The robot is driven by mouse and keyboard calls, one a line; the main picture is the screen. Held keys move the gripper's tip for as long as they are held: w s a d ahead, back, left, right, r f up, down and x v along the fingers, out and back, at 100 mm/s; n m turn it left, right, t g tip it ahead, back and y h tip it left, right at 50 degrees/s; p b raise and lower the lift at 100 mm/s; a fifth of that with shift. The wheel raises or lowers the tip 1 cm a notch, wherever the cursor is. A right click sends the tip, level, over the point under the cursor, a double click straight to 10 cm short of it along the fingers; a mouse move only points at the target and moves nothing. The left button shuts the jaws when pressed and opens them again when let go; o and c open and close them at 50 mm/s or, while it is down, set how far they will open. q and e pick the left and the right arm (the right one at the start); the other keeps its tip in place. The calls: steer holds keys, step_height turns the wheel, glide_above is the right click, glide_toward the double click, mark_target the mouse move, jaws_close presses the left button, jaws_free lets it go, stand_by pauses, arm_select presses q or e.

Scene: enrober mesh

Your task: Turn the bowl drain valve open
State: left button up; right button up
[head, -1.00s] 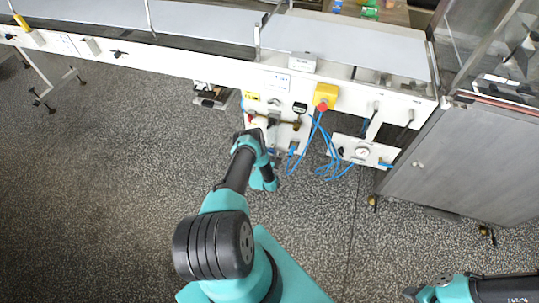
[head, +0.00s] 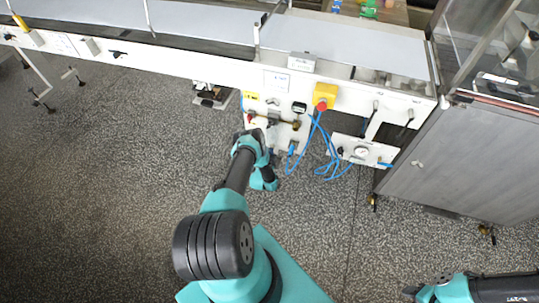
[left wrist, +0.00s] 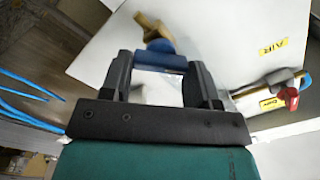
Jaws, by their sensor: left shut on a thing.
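My left gripper (left wrist: 160,85) is shut on a blue valve handle (left wrist: 161,61), which lies across between its two fingers in the left wrist view. The handle joins a brass valve body (left wrist: 153,27) on the white panel just beyond the fingertips. In the head view my left gripper (head: 258,130) is at the white panel under the conveyor, and my wrist covers the handle there. No label for the bowl drain is readable.
A red-handled valve (left wrist: 287,97) and a yellow AIR label (left wrist: 272,48) are right of the fingers. Blue hoses (head: 325,160) hang right of my gripper.

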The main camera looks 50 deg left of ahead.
arm_select(q)
steer(key=shift+f+m, duration=0.15)
steer(key=shift+m, duration=3.75)
steer(key=o, duration=0.9)
steer(key=shift+d, duration=0.1)
steer(key=v, duration=1.7)
steer(key=shift+s+d, duration=0.1)
steer(key=shift+s, duration=0.05)
